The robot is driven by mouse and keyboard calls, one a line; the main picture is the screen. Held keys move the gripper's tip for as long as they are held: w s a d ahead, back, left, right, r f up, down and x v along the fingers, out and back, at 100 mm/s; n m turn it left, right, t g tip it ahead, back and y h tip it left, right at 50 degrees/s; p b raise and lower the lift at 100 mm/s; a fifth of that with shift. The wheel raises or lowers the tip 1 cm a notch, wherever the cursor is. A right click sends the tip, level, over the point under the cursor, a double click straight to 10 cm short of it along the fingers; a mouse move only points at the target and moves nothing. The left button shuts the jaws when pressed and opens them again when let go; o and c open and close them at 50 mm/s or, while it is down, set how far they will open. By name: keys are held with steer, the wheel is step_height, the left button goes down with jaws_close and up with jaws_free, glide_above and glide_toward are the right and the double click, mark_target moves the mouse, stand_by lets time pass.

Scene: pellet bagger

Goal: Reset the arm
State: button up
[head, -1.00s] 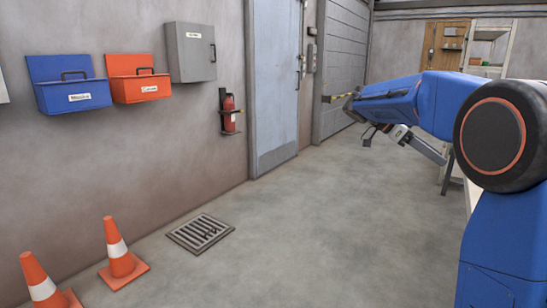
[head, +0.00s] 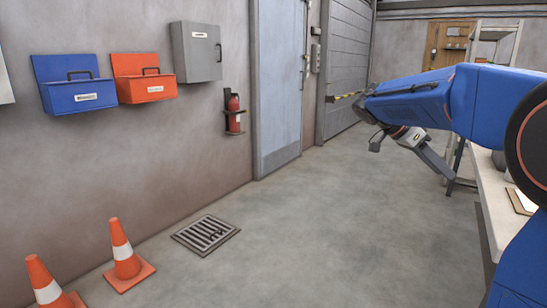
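My blue arm reaches in from the right edge, raised in front of the floor and the far table. Its wrist folds under the end of the blue link. My gripper (head: 437,162) is a small grey part pointing down and to the right. Its fingers are too small and too edge-on to tell whether they are open or shut. I see nothing hanging from it. My arm hides part of the far room behind it.
A white-topped table (head: 493,200) stands at the right, partly behind my arm. Orange cones (head: 124,262) stand at lower left, near a floor grate (head: 206,235). Blue (head: 78,97) and red (head: 147,88) wall bins and an extinguisher (head: 233,113) line the left wall. The middle floor is clear.

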steer(key=s+a+f+n+t+y, duration=0.2)
steer(key=s+a+f+n, duration=0.3)
steer(key=s, duration=0.4)
steer(key=s+a+f+n+t+y, duration=0.3)
steer(key=s+f+n, duration=0.4)
steer(key=s, duration=0.3)
steer(key=s+a+f+n+t+y, duration=0.2)
steer(key=s+a+f+n+y, duration=0.2)
steer(key=s+a+f+n, duration=0.2)
steer(key=s+a+f, duration=0.2)
steer(key=s, duration=0.1)
steer(key=shift+s+f+t+y, duration=0.15)
steer(key=shift+f+t+y, duration=0.15)
steer(key=shift+y, duration=0.1)
